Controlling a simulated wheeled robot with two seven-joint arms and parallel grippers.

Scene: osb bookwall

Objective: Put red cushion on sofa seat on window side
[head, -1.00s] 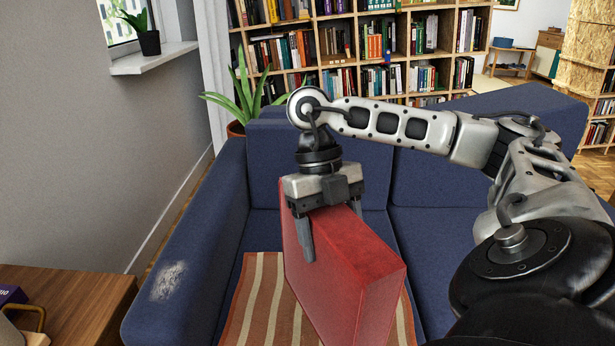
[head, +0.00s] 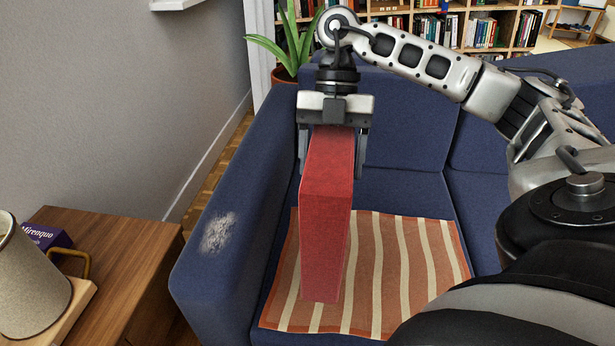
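The red cushion (head: 328,215) is a thick flat block held on edge above the left part of the blue sofa's seat (head: 388,188). My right gripper (head: 332,160) comes in from the right and is shut on the cushion's upper far end, one finger on each side. The cushion is in front of a striped orange and cream blanket (head: 400,262) spread on the seat. I cannot tell whether the cushion's lower edge touches the blanket. The sofa's left armrest (head: 240,215) stands beside the cushion, on the window-sill side. My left gripper is out of view.
A wooden side table (head: 115,262) at lower left bears a beige mug-like vessel (head: 30,285) and a purple box (head: 45,235). A potted plant (head: 290,45) and bookshelves (head: 440,25) stand behind the sofa. A windowsill (head: 178,4) shows at top left.

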